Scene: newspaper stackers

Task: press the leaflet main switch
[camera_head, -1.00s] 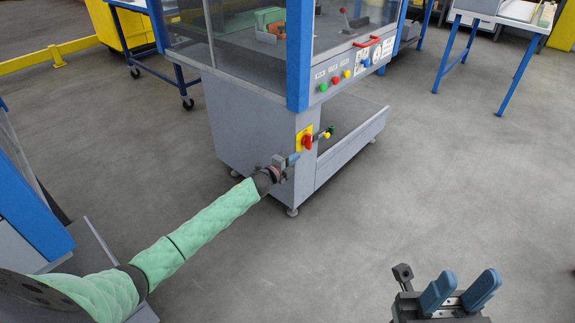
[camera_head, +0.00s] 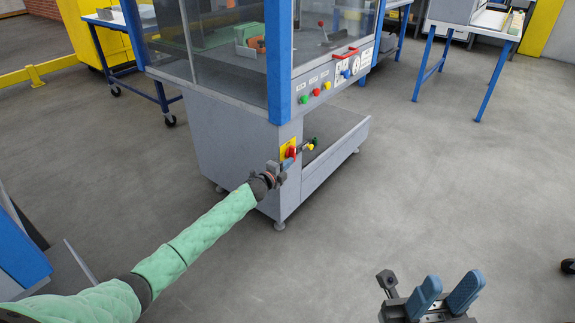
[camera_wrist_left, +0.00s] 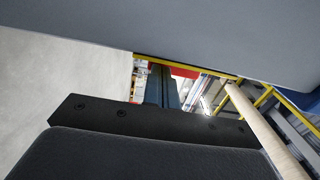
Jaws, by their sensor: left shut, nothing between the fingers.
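The main switch (camera_head: 291,152), a red knob on a yellow plate, is on the front corner of the grey and blue machine (camera_head: 235,155). My left gripper (camera_head: 287,163) is shut and empty. Its tips are at the lower part of the switch in the head view and partly cover it; I cannot tell whether they touch. In the left wrist view, the dark shut fingers (camera_wrist_left: 161,88) point at a red patch (camera_wrist_left: 184,72) and a yellow edge beside a grey panel. My right gripper (camera_head: 445,290) is open and empty over the floor at the lower right.
A row of coloured buttons (camera_head: 315,92) and a red handle (camera_head: 346,53) are higher on the machine. A blue-legged table (camera_head: 470,30) stands at the back right.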

